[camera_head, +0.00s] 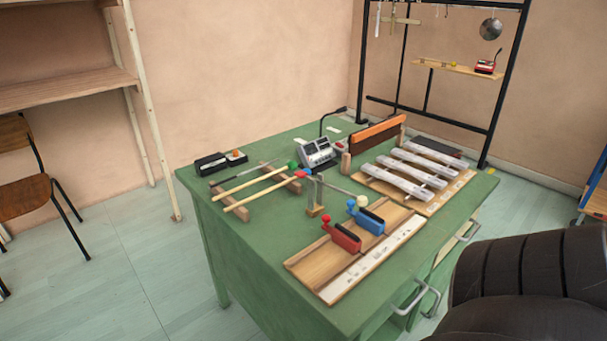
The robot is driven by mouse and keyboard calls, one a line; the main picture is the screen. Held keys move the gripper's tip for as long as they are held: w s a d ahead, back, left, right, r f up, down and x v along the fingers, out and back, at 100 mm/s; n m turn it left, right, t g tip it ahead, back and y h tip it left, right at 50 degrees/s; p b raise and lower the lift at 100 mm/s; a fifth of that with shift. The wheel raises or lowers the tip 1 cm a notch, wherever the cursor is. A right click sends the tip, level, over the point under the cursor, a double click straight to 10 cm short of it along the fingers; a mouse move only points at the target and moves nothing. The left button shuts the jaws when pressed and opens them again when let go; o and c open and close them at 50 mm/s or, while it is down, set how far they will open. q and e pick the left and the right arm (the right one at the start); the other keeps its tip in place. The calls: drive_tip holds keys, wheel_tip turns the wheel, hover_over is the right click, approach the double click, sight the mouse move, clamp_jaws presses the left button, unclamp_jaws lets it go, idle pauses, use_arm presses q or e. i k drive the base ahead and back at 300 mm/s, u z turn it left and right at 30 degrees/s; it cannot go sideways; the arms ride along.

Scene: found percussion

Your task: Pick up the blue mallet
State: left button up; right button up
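Two pale wooden mallets lie side by side across a low wooden rack (240,203) at the left of the green table (300,263). The nearer one seems to be the blue mallet (262,193): its small head, at its right end, looks blue, though it is tiny and close to a red piece. The other mallet (255,182) has a green head. Neither gripper shows in the head view. Only a dark, ribbed part of my arm fills the lower right, with no fingers visible.
A wooden board (312,262) with red (342,238) and blue (367,218) handled blocks lies at the front. A small wooden stand (316,207) is right of the mallets. A grey device (317,153), black box (211,163) and metal bars (400,182) stand farther back.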

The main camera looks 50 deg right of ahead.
sight(264, 192)
drive_tip(key=i, duration=0.55)
drive_tip(key=z, duration=0.8)
